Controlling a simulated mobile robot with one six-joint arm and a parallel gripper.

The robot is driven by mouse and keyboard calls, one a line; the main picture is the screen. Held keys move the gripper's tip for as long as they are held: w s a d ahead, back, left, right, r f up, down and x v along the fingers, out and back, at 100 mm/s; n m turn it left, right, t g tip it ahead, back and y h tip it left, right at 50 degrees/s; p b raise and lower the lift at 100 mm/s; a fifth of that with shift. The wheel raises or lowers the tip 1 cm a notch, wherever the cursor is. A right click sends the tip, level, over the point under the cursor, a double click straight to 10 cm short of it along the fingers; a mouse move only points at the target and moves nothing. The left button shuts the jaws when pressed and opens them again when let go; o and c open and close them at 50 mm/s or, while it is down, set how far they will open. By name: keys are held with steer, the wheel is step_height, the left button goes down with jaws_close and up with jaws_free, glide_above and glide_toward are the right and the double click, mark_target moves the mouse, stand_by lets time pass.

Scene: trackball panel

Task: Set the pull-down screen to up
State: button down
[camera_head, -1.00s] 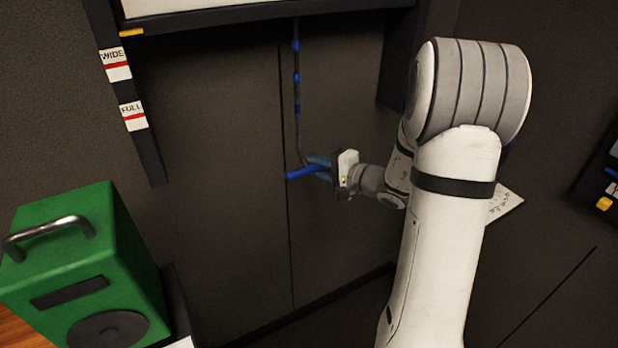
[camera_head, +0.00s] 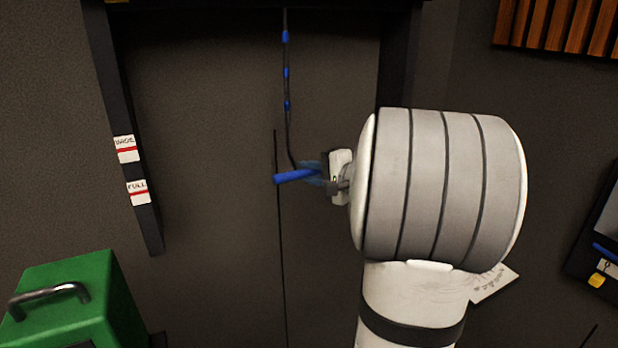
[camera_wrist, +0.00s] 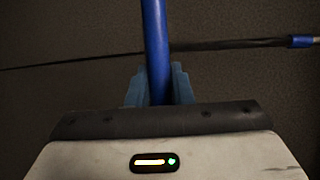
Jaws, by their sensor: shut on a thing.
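The pull-down screen's dark bottom bar (camera_head: 250,8) shows only at the top edge of the head view, with its pale sheet out of frame. A dark cord (camera_head: 286,125) with several blue beads hangs from it to a blue bar handle (camera_head: 290,177). My gripper (camera_head: 313,173) is shut on this handle, with the handle's left end sticking out. In the wrist view the handle (camera_wrist: 156,40) runs between the blue fingers of my gripper (camera_wrist: 160,88). The cord (camera_wrist: 225,45) crosses behind it. The bar lies above the WIDE label (camera_head: 126,147) and FULL label (camera_head: 138,192) on the left rail.
A green box with a metal carry handle (camera_head: 70,300) stands at the lower left. The dark side rail (camera_head: 148,228) ends above it. A white note (camera_head: 494,284) is partly behind my arm. A dark panel with blue and yellow parts (camera_head: 600,250) is at the right edge.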

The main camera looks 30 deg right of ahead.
steer(key=shift+r, duration=0.45)
steer(key=c, duration=1.7)
jaws_free()
steer(key=o, duration=0.4)
steer(key=shift+f, duration=0.1)
steer(key=shift+f, duration=0.1)
steer(key=shift+s, duration=0.15)
steer(key=shift+s+d, duration=0.2)
steer(key=shift+s, duration=0.15)
steer(key=b+v, duration=0.2)
steer(key=v, duration=0.5)
